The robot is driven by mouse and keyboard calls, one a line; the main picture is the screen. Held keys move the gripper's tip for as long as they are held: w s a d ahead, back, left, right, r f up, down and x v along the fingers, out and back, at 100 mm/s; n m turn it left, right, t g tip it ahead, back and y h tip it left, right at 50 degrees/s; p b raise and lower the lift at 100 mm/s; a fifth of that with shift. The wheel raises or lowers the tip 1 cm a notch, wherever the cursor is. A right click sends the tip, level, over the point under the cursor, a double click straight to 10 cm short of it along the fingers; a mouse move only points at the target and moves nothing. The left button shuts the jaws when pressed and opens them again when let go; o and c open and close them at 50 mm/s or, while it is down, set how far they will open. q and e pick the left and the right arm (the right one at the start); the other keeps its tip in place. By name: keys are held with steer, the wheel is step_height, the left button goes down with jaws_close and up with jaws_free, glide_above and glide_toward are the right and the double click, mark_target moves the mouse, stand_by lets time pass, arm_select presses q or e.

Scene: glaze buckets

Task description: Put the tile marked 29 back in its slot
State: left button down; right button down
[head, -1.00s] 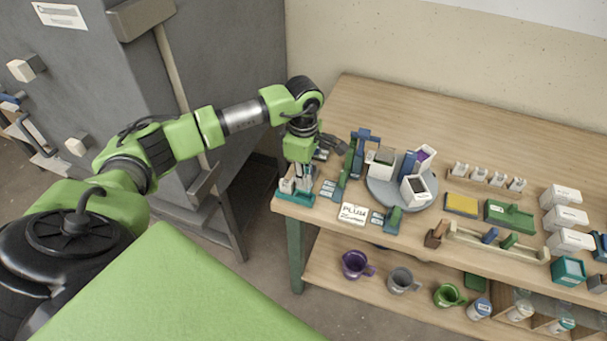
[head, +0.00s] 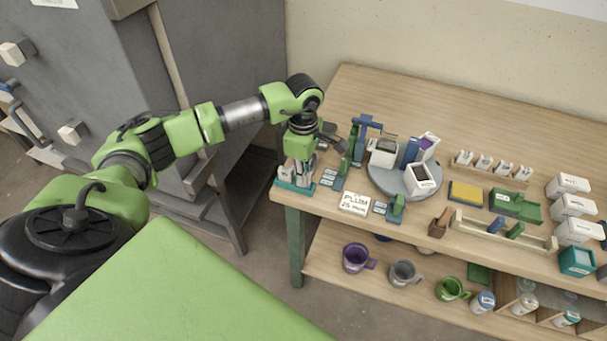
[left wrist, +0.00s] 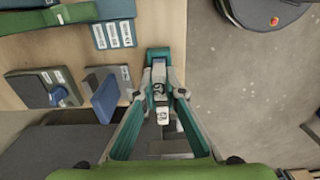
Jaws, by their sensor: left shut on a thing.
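My left gripper (head: 299,171) points down at the near left corner of the wooden bench, over a small teal stand (head: 294,186). In the left wrist view its fingers (left wrist: 161,84) are shut on a small pale tile (left wrist: 158,96) with a dark marking too small to read as 29. The stand's teal end (left wrist: 157,54) lies just beyond the fingertips. Another pale marked piece (left wrist: 163,116) shows between the fingers. The fingers hide much of the stand, so I cannot tell whether the tile touches a slot. My right gripper is not in view.
A grey turntable (head: 377,185) with white containers stands to the right. A PLUM card (head: 354,203) lies near the front edge. Blue and green holders (head: 347,160) stand close beside the gripper. Mugs (head: 358,257) sit on the lower shelf. A grey cabinet (head: 225,60) stands at left.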

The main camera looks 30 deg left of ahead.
arm_select(q)
steer(key=shift+f+b, duration=0.3)
steer(key=shift+b, duration=0.1)
stand_by(0.5)
steer(key=c, duration=2)
jaws_free()
steer(key=shift+r, duration=0.15)
steer(key=shift+r+p, duration=2.1)
steer(key=shift+r, duration=1.3)
